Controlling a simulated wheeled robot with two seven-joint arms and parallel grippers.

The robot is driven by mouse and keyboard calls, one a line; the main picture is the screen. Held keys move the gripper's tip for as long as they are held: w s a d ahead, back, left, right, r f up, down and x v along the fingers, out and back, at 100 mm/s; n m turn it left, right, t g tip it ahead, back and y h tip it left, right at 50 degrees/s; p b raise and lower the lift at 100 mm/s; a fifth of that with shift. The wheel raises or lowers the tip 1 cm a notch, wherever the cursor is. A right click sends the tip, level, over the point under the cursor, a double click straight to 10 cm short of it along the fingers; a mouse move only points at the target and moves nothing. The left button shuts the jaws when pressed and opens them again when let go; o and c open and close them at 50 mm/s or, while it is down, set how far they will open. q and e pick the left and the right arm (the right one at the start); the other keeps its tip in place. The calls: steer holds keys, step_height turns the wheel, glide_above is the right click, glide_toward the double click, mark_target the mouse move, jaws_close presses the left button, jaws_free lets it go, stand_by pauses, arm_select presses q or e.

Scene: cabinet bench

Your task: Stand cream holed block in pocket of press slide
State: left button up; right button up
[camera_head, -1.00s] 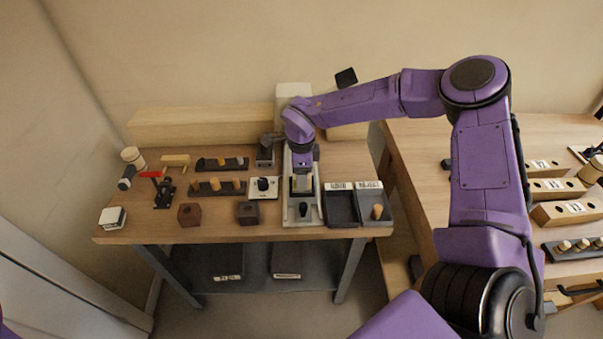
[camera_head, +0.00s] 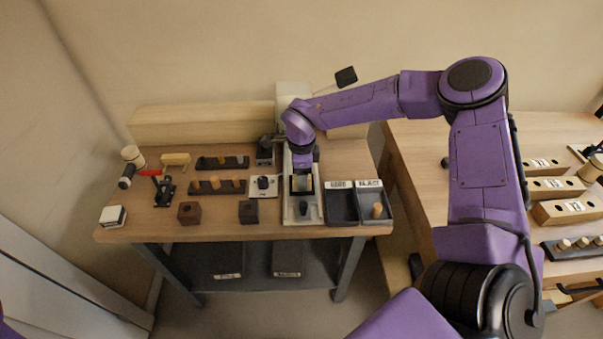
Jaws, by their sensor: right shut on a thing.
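The press slide (camera_head: 290,212) is a pale, narrow plate on the bench, running toward the front edge from a tall cream press body (camera_head: 293,92). My right gripper (camera_head: 302,178) points down over the slide and is shut on the cream holed block (camera_head: 302,185). Only a small part of the block shows between and below the fingers. I cannot tell whether its foot is inside the pocket, because the gripper covers that spot. My left gripper is out of view.
Two dark trays with labels, one of them the right tray (camera_head: 371,197) holding a tan peg, stand right of the slide. A knob plate (camera_head: 263,186), a dark block (camera_head: 248,211), a brown block (camera_head: 189,213) and peg racks (camera_head: 217,187) lie to the left.

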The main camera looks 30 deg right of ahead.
steer(key=shift+f, duration=0.35)
stand_by(0.4)
steer(key=shift+s+f, duration=0.1)
steer(key=shift+f, duration=0.15)
stand_by(0.4)
steer(key=o, duration=1.1)
steer(key=shift+f, duration=0.1)
steer(key=shift+o, duration=0.2)
steer(key=shift+s, duration=0.1)
steer(key=shift+o, duration=0.7)
steer(key=shift+w, duration=0.2)
